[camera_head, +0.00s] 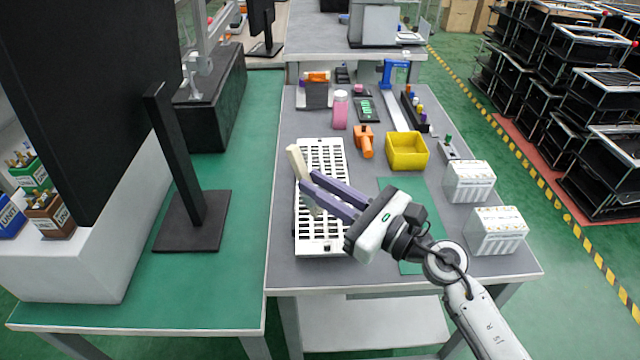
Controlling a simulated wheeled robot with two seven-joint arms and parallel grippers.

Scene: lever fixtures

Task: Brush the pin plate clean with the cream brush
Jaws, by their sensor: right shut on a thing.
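The pin plate (318,249) is a long white plate with rows of dark slots, lying on the grey right-hand table. The cream brush (296,160) stands tilted over the plate's left side, its handle end up. My right gripper (307,183) reaches in from the lower right, its purple fingers shut on the brush. The fingers hide the middle of the brush and part of the plate. A paler lower end of the brush shows below the fingers; I cannot tell whether it touches the plate. My left gripper is out of view.
A yellow bin (407,151), an orange tool (364,141) and a pink bottle (340,110) stand beyond the plate. Two white boxes (497,231) (469,181) stand at the right edge. A green mat (412,268) lies under my arm. A black monitor (180,160) stands left.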

